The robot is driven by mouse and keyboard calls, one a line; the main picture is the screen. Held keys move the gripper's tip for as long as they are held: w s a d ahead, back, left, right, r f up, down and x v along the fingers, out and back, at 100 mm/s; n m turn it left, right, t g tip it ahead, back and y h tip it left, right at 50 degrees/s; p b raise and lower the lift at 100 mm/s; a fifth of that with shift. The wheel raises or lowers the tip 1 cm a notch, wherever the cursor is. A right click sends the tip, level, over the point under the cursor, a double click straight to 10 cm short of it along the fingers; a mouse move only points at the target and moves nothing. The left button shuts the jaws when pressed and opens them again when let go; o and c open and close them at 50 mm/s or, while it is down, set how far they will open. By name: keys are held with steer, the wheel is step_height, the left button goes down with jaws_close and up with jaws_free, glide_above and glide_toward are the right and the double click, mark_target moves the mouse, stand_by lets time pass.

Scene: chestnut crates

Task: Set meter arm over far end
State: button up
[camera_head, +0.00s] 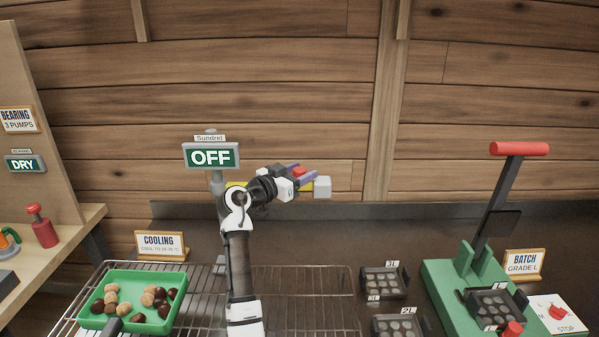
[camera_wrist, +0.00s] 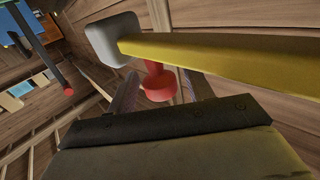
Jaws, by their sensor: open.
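The meter arm is a yellow bar with a pale grey end block (camera_head: 322,187) and a red knob (camera_head: 299,172), in front of the post under the "Sundrel" sign reading OFF (camera_head: 211,157). In the wrist view the yellow bar (camera_wrist: 225,58) crosses the top, with the grey block at its left end and the red knob (camera_wrist: 157,82) hanging from it in the picture. My gripper (camera_head: 303,177) is open, its purple fingers near the knob. In the wrist view the fingers (camera_wrist: 160,90) lie either side of the knob; I cannot tell whether they touch it. My arm hides part of the bar.
A wire rack (camera_head: 300,295) stands below my arm. A green tray of chestnuts (camera_head: 108,287) sits on its left, beside the COOLING sign (camera_head: 161,244). Dark moulds (camera_head: 383,282) lie right of the rack. A green press (camera_head: 450,290) with a tall red-handled lever (camera_head: 519,149) stands far right.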

steer(key=shift+c, duration=0.2)
jaws_close()
steer(key=shift+s+f+b, duration=0.15)
steer(key=shift+s+b, duration=0.1)
steer(key=shift+b, duration=0.2)
